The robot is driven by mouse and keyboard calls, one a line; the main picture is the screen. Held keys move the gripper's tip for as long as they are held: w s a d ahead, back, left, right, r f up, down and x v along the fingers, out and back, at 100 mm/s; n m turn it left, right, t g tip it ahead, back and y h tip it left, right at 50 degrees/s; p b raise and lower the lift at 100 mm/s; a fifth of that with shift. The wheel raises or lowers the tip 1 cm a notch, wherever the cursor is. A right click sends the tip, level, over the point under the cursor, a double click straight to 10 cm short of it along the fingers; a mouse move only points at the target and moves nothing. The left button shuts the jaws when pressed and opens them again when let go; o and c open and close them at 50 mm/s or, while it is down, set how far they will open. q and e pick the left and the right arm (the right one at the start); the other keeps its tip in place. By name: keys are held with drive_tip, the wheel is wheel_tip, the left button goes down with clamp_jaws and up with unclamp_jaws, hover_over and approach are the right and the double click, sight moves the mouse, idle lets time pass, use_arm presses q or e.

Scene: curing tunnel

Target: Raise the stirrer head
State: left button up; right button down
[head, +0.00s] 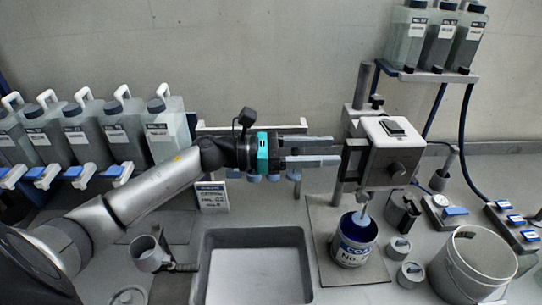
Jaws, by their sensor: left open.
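My left gripper (338,151) comes in from the left, level with the stirrer head. Its two fingers are apart and point right, with nothing seen between them. The fingertips are close to the head's left side; I cannot tell whether they touch. My right gripper is not in view.
A grey sink basin (256,237) lies below my left gripper. Several jugs (165,130) stand at the left. Bottles stand on a shelf (437,76) at upper right.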

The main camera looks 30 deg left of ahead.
use_arm(q)
drive_tip(key=b+v, duration=0.3)
drive_tip(key=v, duration=0.7)
drive_tip(key=shift+s+a, duration=0.1)
